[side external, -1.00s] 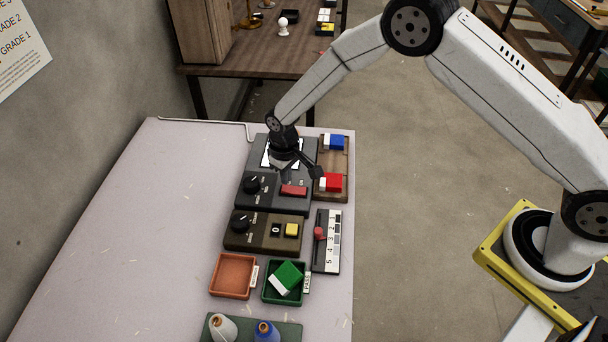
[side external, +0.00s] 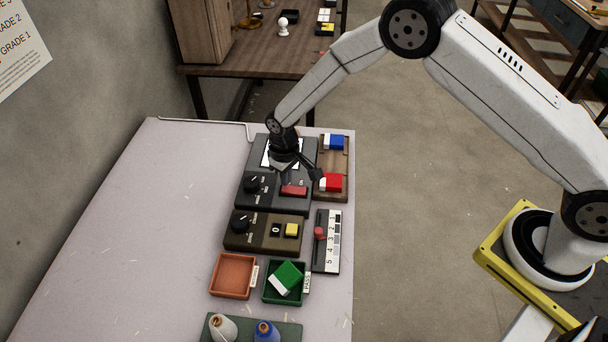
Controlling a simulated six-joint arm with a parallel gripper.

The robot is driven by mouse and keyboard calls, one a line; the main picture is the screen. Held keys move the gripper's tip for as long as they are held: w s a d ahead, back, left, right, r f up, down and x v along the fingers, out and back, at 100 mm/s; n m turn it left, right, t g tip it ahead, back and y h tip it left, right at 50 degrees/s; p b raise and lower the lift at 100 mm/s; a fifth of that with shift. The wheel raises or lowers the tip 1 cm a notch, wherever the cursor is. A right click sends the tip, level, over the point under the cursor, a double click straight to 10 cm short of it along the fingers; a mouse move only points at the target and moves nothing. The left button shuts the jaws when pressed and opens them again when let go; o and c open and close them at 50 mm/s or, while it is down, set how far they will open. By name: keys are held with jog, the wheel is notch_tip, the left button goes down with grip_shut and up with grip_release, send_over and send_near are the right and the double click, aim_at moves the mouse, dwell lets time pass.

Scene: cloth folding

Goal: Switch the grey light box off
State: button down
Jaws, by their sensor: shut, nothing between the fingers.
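The grey light box (side external: 243,203) lies near the far end of the table, with a bright white panel (side external: 266,152) on its back part. Its sloped front carries a black knob (side external: 252,185) at the left and a red rocker switch (side external: 294,191) at the right. My gripper (side external: 287,182) is shut and empty, pointing down over the box just behind the red switch. I cannot tell whether the fingertips touch the switch. My wrist hides part of the white panel. Which way the switch is tipped is too small to tell.
A brown box (side external: 263,245) with a knob and yellow button sits in front. A wooden tray (side external: 331,165) with red and blue blocks is close on the right. A slider scale (side external: 327,255), orange tray (side external: 233,275) and green tray (side external: 270,298) lie nearer. The table's left side is clear.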

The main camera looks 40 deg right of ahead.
aim_at(289, 188)
jog(key=shift+f, duration=1.05)
dwell(0.9)
jog(key=shift+r, duration=3.55)
jog(key=s+d+r+m+t, duration=0.1)
jog(key=s+d+r, duration=0.5)
jog(key=s, duration=0.4)
jog(key=s+d+r+m+t, duration=0.1)
jog(key=s+d+r+m, duration=0.1)
jog(key=s+d+r, duration=0.4)
jog(key=shift+s+d+r+t, duration=0.35)
jog(key=shift+s+d, duration=0.65)
jog(key=shift+s, duration=1.8)
